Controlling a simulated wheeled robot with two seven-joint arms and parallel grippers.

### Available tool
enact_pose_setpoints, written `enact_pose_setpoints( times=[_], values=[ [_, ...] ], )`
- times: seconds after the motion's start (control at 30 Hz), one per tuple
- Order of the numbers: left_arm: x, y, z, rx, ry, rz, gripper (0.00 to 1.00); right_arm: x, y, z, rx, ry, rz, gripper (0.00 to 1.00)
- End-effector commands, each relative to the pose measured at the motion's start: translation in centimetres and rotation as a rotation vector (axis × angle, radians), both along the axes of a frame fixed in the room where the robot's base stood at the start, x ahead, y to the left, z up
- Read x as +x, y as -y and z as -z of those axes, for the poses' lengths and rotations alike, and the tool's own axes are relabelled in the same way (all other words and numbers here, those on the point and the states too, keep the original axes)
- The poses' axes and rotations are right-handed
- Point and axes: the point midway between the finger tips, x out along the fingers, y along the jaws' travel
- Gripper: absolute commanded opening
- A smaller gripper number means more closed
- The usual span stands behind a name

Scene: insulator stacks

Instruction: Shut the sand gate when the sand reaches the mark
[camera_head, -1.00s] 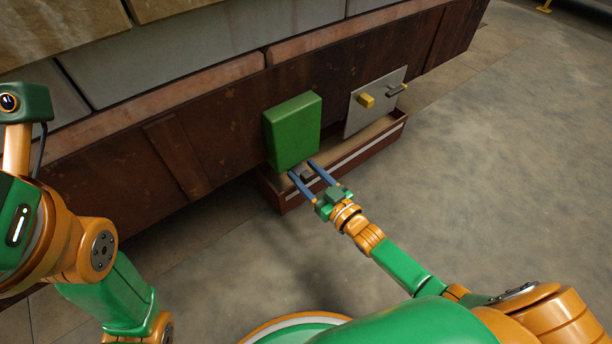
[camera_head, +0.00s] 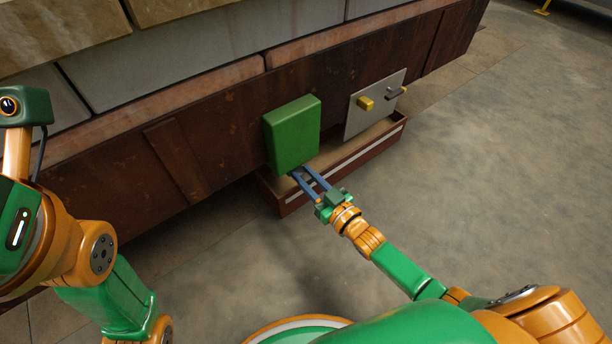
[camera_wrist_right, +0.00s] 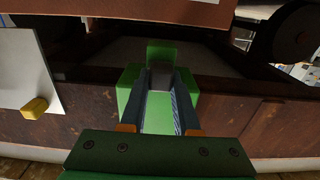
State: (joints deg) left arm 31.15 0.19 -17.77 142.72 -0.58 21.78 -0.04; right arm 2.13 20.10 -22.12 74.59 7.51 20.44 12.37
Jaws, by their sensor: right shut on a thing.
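A green box (camera_head: 291,135) is mounted on the rusty brown side wall, above a long open trough (camera_head: 352,160). The trough has a pale stripe along its front and a tan surface inside; I cannot tell its level against a mark. My right gripper (camera_head: 302,172) reaches the box's lower edge and is shut on a small grey handle. In the right wrist view the grey handle (camera_wrist_right: 160,76) shows between the fingers, in front of the green box (camera_wrist_right: 130,82). The fingers hide part of the handle. My left arm shows at the left, but its gripper is out of view.
The concrete floor (camera_head: 500,190) at the right is clear.

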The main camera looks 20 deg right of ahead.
Motion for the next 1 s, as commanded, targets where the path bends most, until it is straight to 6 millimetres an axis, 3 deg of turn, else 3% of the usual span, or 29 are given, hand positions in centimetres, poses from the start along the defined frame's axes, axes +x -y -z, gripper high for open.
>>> enact_pose_setpoints(
  times=[0.73, 0.87, 1.0],
  values=[
    [0.0, 0.0, 0.0, -0.001, -0.001, 0.000, 0.50, 0.0, 0.0, 0.0, 0.000, -0.001, 0.000, 0.00],
    [-0.1, -0.1, -1.1, -0.002, 0.003, 0.003, 0.50, -0.9, 0.3, -0.3, -0.002, -0.005, 0.001, 0.00],
    [0.4, -0.1, -0.6, -0.003, -0.016, 0.003, 0.50, -1.2, 0.4, 0.0, 0.000, -0.001, 0.000, 0.00]
  ],
)
